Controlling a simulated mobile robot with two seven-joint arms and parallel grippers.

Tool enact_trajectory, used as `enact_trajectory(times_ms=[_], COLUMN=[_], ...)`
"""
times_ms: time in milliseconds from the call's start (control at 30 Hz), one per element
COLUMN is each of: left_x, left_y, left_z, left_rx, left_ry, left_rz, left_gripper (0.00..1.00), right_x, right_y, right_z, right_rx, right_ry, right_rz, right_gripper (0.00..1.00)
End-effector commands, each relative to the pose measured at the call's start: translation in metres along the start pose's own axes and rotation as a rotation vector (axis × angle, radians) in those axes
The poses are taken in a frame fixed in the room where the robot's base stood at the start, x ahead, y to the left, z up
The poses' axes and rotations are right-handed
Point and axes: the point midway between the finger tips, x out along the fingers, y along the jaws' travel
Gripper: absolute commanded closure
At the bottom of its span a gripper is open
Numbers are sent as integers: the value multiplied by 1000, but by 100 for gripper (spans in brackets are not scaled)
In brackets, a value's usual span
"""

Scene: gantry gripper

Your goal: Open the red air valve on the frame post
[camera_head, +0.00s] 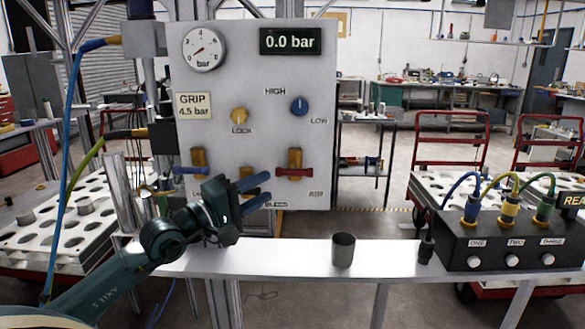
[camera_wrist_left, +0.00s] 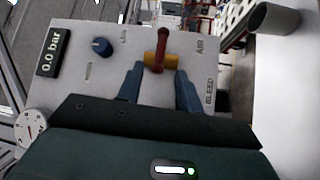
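The red air valve (camera_head: 295,172) is at the lower right of the grey panel, above the AIR label. Its red handle lies crosswise over a brass body. My left gripper (camera_head: 268,187) is just left of it and slightly lower, its two blue fingers apart and pointing at the panel. In the left wrist view, the red valve (camera_wrist_left: 162,48) shows just beyond the gap between the open fingers (camera_wrist_left: 159,80). I see no finger closed on the handle. The gripper partly hides the BLEED label in the head view. My right gripper is not in view.
The panel (camera_head: 235,85) also bears a gauge (camera_head: 203,48), a 0.0 bar display (camera_head: 290,40), a yellow knob (camera_head: 239,115), a blue knob (camera_head: 299,106) and a blue-handled valve (camera_head: 192,170). Below are a shelf (camera_head: 290,262), a grey cup (camera_head: 343,250) and a black button box (camera_head: 510,248).

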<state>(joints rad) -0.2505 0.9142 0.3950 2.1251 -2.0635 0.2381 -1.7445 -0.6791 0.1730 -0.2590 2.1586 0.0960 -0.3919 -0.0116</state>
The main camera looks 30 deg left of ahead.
Motion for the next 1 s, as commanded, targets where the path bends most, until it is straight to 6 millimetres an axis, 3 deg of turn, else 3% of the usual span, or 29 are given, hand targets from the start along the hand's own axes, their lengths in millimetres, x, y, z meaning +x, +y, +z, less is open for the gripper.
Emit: enact_trajectory(times_ms=[600, 1000], left_x=[81, 91], left_y=[2, 0], left_z=[0, 1], left_rx=[-3, -2], left_ry=[0, -1], left_rz=[2, 0], left_gripper=[64, 64], right_x=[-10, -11], right_y=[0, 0], right_z=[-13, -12], right_rx=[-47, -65], right_ry=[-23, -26], right_rz=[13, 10], right_gripper=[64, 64])
